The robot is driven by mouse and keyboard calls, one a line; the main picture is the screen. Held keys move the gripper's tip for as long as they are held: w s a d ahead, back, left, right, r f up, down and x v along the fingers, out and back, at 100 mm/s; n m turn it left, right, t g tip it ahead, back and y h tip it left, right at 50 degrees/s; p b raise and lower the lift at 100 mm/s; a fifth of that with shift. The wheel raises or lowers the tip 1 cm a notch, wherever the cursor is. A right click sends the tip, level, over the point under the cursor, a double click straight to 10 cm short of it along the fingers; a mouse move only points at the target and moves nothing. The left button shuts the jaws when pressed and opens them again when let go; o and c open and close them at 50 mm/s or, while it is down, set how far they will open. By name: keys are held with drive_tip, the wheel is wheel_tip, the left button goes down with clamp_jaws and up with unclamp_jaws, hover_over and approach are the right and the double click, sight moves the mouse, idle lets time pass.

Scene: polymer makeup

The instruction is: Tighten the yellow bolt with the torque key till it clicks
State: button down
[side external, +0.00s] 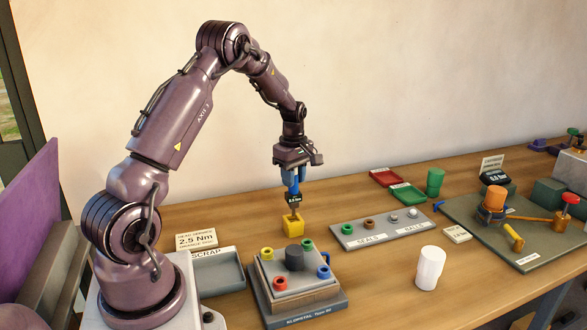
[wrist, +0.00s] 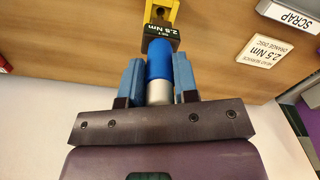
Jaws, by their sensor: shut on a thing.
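My gripper (side external: 291,182) is shut on the torque key (side external: 293,197), a blue handle with a black labelled box and a thin shaft below. The wrist view shows the blue fingers on both sides of the key's blue and silver handle (wrist: 160,68).
Green (side external: 307,245), red (side external: 280,284) and blue (side external: 323,272) bolts surround a dark central cylinder (side external: 294,257) on the fixture. A scrap tray (side external: 220,273) lies left. A seals and balls rack (side external: 380,229) and white cup (side external: 430,268) stand right.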

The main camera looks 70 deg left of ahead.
sight(293, 193)
drive_tip(key=shift+f, duration=2.5)
idle(1.1)
drive_tip(key=c, duration=0.8)
unclamp_jaws()
wheel_tip(293, 193, up, 13)
